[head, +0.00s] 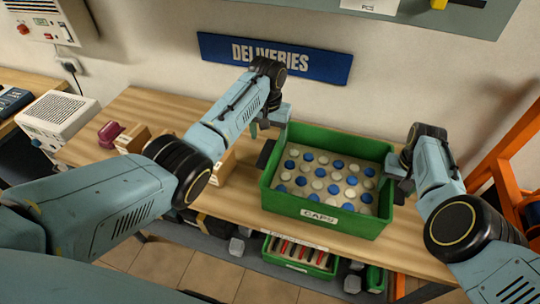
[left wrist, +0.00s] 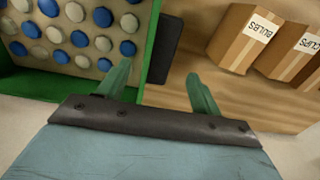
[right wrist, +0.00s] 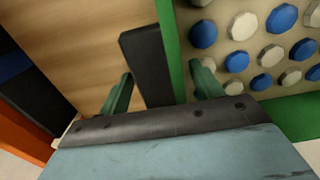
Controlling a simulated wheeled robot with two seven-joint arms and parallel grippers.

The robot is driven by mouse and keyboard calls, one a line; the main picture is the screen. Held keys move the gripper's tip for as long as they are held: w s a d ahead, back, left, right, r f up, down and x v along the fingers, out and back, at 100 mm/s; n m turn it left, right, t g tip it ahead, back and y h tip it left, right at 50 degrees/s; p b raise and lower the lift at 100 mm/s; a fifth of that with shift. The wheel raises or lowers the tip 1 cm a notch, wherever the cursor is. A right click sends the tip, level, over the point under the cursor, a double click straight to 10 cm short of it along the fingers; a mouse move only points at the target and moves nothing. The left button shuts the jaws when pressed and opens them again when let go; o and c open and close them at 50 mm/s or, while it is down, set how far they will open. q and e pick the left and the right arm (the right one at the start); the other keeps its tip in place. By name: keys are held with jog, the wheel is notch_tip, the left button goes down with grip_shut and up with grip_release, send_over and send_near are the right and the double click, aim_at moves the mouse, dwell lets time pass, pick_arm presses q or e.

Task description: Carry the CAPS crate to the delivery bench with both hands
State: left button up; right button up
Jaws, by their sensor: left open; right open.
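The green CAPS crate (head: 330,216) stands on the wooden delivery bench (head: 235,195) below the DELIVERIES sign, filled with blue and white caps. It has a dark handle on each side. My left gripper (head: 268,128) is open at the crate's left side. In the left wrist view, the left handle (left wrist: 166,48) and green wall (left wrist: 149,60) lie between the open fingers (left wrist: 160,88). My right gripper (head: 399,172) is open at the right side. In the right wrist view, the right handle (right wrist: 146,65) lies between the open fingers (right wrist: 161,92). I cannot tell whether any finger touches the crate.
Small cardboard boxes (left wrist: 248,38) stand left of the crate, partly behind my left arm. A maroon object (head: 110,132) and a white box (head: 58,118) sit further left. A second green crate (head: 300,257) is on the shelf below. An orange frame (head: 505,165) stands at right.

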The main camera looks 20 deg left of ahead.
jog(key=shift+r, duration=0.1)
pick_arm(q)
notch_tip(320, 180, up, 4)
jog(key=shift+r, duration=0.2)
pick_arm(e)
notch_tip(320, 180, up, 12)
dwell(0.5)
dwell(0.4)
